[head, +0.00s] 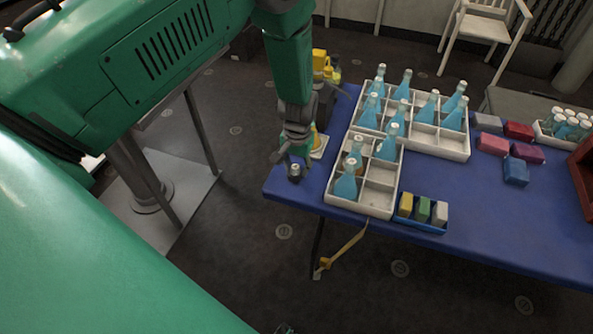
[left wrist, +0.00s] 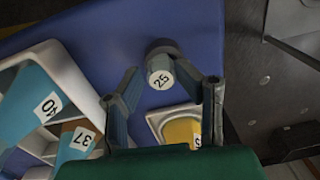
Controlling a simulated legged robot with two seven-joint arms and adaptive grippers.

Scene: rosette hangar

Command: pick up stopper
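The likely stopper (head: 294,172) is a small dark piece with a pale top, standing near the left corner of the blue table. In the left wrist view, it (left wrist: 160,73) shows a pale end marked 25 and a dark grey rim. My left gripper (head: 288,158) is just above and beside it, pointing down. In the wrist view, the gripper's fingers (left wrist: 156,75) are apart, with the piece between or just beyond their tips. I see no clear grip on it. A small dark tip at the bottom edge of the head view may be my right gripper (head: 283,329).
A white divided crate (head: 365,207) with bottles stands close to the right, with a larger one (head: 455,147) behind. A yellow item on a pale square base (head: 319,146) stands just behind the gripper. A blue tray of blocks (head: 421,225) sits at the front edge.

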